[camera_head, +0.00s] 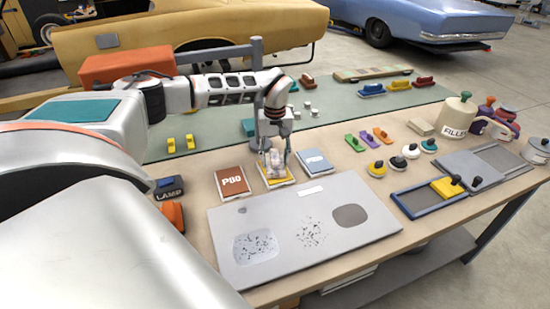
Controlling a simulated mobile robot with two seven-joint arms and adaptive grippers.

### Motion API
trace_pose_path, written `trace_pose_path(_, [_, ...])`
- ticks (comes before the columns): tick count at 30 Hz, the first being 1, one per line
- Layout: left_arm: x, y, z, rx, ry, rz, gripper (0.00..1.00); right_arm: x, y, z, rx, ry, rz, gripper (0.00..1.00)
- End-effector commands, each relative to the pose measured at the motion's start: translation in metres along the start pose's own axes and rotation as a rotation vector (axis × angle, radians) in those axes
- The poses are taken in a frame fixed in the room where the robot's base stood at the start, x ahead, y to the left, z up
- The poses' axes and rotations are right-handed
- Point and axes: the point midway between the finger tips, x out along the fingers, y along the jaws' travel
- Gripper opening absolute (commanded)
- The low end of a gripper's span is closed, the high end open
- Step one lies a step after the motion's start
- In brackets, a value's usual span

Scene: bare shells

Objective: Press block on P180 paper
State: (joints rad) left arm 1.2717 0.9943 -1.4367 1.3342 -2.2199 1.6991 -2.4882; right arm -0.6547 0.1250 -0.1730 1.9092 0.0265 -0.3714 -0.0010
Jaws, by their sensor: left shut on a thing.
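My left gripper (274,164) points down at the middle of the bench and is shut on a small pale block (273,158). The block is right over a yellow-edged sheet (277,182), the middle one of three sheets in a row. I cannot tell whether the block touches it. The gripper and block hide most of this sheet, so its label cannot be read. To its left lies a brown sheet marked P80 (231,188). To its right lies a blue-grey sheet (316,165) whose label is too small to read. My right gripper is not in view.
A grey panel (285,262) with speckled patches lies in front of the sheets. A LAMP box (168,187) and an orange item (172,215) are at left. Round-knobbed pads (377,169), a blue-edged tray (425,201) and a FILLER tub (457,117) stand at right.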

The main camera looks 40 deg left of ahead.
Motion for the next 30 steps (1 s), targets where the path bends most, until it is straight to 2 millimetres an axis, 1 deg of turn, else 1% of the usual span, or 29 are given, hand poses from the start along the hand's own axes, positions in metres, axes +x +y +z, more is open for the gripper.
trace_pose_path(11, [0.0000, 0.0001, 0.0000, 0.000, 0.000, 0.000, 0.25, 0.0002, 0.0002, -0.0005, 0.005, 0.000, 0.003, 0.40])
trace_pose_path(30, [0.0068, 0.0001, 0.0001, 0.000, -0.001, 0.000, 0.25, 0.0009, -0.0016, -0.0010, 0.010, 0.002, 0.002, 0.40])
